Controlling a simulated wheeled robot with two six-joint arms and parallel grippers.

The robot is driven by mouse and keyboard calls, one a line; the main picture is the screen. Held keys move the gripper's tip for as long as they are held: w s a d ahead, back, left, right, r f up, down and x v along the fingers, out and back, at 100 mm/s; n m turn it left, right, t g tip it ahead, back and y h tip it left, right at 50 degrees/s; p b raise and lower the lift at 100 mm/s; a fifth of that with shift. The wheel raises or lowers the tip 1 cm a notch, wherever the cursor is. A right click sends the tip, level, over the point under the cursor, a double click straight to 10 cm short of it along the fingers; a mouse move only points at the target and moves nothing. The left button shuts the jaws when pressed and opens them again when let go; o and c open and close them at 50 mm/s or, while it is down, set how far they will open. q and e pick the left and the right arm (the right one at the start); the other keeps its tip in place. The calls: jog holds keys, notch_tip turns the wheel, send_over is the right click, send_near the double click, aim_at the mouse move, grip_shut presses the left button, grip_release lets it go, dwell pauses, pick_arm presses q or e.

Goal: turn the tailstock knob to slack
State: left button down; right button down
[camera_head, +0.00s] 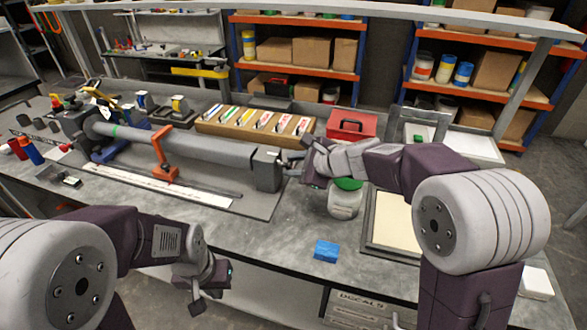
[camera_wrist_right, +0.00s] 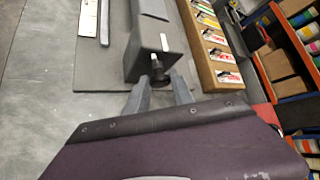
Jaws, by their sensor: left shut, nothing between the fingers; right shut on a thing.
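The tailstock (camera_head: 267,171) is a grey block at the right end of the long grey tube (camera_head: 185,143) on the bench fixture. In the right wrist view the tailstock (camera_wrist_right: 151,48) has a dark knob (camera_wrist_right: 158,76) on its near end. My right gripper (camera_head: 288,167) is at that end. In the wrist view its two fingers (camera_wrist_right: 159,85) are on either side of the knob, shut on it. The knob is mostly hidden in the head view. My left gripper (camera_head: 206,297) is shut and empty, low in front of the bench edge, away from the fixture.
An orange bracket (camera_head: 163,158) stands at the tube. A wooden card box (camera_head: 256,127) and red toolbox (camera_head: 351,125) lie behind. A jar with a green lid (camera_head: 345,200) is below my right arm. A blue block (camera_head: 326,250) sits near the front edge, with bare bench around it.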

jog(key=c, duration=1.1)
grip_release()
jog(key=shift+a, duration=0.1)
jog(key=p+v, duration=0.1)
jog(key=v, duration=0.8)
jog(key=shift+p, duration=0.3)
